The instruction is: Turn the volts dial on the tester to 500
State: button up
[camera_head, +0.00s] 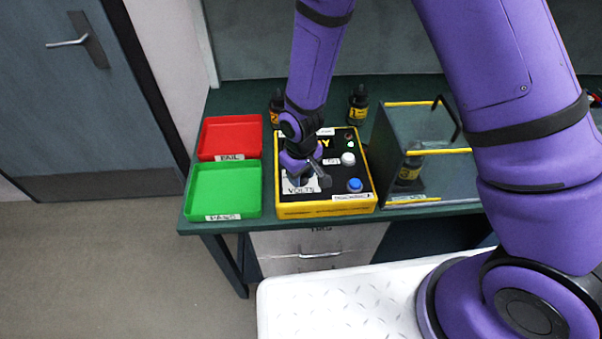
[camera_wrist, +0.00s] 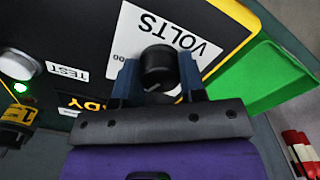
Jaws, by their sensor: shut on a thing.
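The tester (camera_head: 325,212) is a yellow box with a black top on the green bench, seen in the head view. Its white VOLTS label (camera_wrist: 180,35) shows in the wrist view, partly covered. The black round volts dial (camera_wrist: 158,68) sits on that label. My gripper (camera_wrist: 160,80) has its two fingers on either side of the dial and is shut on it. Most of the scale numbers and the dial's pointer are hidden, so I cannot tell the setting; only a "00" shows beside the left finger. In the head view my gripper (camera_head: 302,178) covers the dial.
A white button (camera_head: 348,159) and a blue button (camera_head: 355,185) are on the tester's right part. A red FAIL tray (camera_head: 230,136) and a green PASS tray (camera_head: 224,190) stand left. A clear-walled box (camera_head: 440,175) with a black bottle inside stands right. Dark bottles (camera_head: 358,103) stand behind.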

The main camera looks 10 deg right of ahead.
jog(key=shift+m, duration=0.3)
jog(key=o, duration=0.9)
jog(key=shift+r, duration=0.1)
notch_tip(320, 180, up, 11)
jog(key=shift+f, duration=0.2)
jog(key=shift+r, duration=0.1)
dwell(0.4)
